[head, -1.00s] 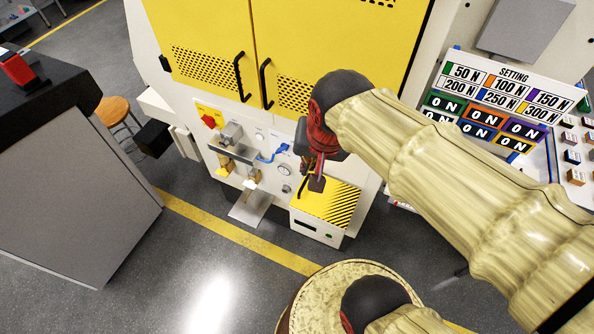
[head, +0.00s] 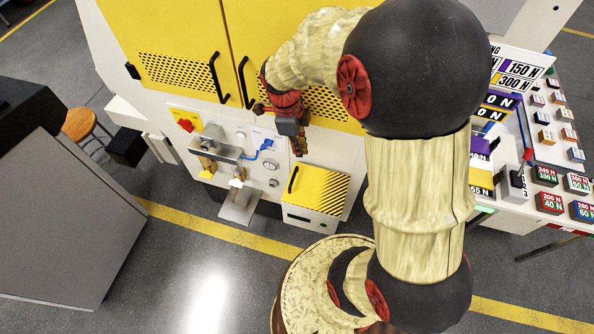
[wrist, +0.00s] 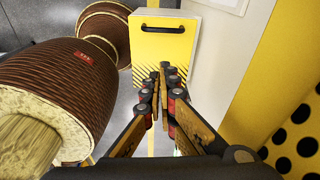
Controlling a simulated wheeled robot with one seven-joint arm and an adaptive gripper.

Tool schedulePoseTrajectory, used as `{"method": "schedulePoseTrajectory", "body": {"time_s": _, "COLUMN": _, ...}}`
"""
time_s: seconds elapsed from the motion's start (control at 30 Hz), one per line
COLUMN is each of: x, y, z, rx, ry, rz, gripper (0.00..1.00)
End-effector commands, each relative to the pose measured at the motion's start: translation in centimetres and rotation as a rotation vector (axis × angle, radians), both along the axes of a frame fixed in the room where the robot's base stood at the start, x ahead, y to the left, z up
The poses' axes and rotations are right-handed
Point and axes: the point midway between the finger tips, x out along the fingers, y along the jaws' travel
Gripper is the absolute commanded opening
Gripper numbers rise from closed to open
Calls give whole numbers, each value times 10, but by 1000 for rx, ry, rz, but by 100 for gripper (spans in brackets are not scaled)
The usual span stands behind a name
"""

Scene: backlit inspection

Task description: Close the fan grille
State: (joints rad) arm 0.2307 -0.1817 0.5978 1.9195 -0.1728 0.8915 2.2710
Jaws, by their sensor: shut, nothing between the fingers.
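No part is plainly marked as the fan grille, and I cannot tell which panel it is. Two yellow doors with perforated patches, the left door (head: 165,35) and the right door (head: 270,35), look flush on the machine. Below is a yellow striped lid (head: 322,186) with a black handle, on a small white box; it also shows in the wrist view (wrist: 163,45). My gripper (head: 299,150) is shut and empty, above this lid and apart from it. In the wrist view its fingertips (wrist: 164,70) overlap the lid's striped edge. My arm hides part of the right door.
A red knob (head: 185,125), a gauge (head: 270,165) and a fixture shelf (head: 215,150) are left of the lid. A dark-topped cabinet (head: 65,210) stands left, a panel of labelled blocks (head: 550,170) right.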

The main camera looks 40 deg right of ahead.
Motion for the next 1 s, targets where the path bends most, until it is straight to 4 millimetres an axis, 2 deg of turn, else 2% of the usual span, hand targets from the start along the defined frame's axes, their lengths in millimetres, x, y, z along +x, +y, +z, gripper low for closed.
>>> {"method": "schedulePoseTrajectory", "body": {"time_s": 0.1, "x": 0, "y": -4, "z": -9, "rx": -9, "ry": 11, "rz": -78, "gripper": 0}}
{"method": "schedulePoseTrajectory", "body": {"time_s": 0.33, "x": -2, "y": -7, "z": -28, "rx": -12, "ry": 14, "rz": -103, "gripper": 0}}
{"method": "schedulePoseTrajectory", "body": {"time_s": 0.8, "x": -14, "y": -17, "z": -116, "rx": -11, "ry": 16, "rz": -102, "gripper": 0}}
{"method": "schedulePoseTrajectory", "body": {"time_s": 1.0, "x": 1, "y": -6, "z": -135, "rx": -11, "ry": 13, "rz": -99, "gripper": 0}}
